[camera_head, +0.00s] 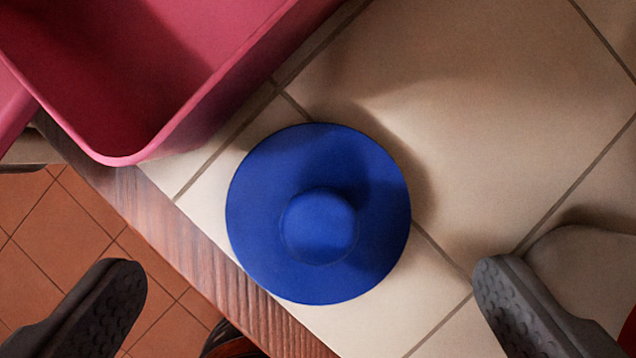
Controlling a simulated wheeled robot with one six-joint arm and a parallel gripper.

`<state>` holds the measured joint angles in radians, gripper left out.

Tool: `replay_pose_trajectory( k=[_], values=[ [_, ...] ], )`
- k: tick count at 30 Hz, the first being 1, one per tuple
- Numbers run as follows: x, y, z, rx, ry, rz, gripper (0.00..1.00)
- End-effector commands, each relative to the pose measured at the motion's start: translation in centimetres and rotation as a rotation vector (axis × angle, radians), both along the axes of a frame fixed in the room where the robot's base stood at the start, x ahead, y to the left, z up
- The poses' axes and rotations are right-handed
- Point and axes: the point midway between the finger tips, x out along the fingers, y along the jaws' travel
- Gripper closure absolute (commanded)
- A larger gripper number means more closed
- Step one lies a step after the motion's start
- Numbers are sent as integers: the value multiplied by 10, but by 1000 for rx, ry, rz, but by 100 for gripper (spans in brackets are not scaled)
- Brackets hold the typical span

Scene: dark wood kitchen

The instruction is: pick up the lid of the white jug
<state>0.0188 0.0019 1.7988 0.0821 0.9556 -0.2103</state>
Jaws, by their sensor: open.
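A round blue lid (265,240) with a raised round knob (319,225) at its middle lies flat on the tiled counter, close to the wooden edge. My gripper (310,292) is open and empty. Its two dark finger pads show at the lower left and lower right, wide apart. The lid lies between and a little above them in the picture, and neither finger touches it. No white jug can be made out for sure.
A pink open container (215,90) stands at the upper left, close to the lid. The wooden counter edge (190,240) runs diagonally, with orange floor tiles (60,230) below. A pale rounded object (585,275) is partly cut off at the right. Counter at the upper right is clear.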

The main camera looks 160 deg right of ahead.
Motion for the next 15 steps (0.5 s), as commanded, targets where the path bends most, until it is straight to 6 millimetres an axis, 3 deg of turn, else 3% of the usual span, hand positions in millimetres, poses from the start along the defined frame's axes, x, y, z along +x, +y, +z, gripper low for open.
replay_pose_trajectory(
  k=[15],
  values=[
    [22, 0, -46, 0, 0, 0, 0]
  ],
)
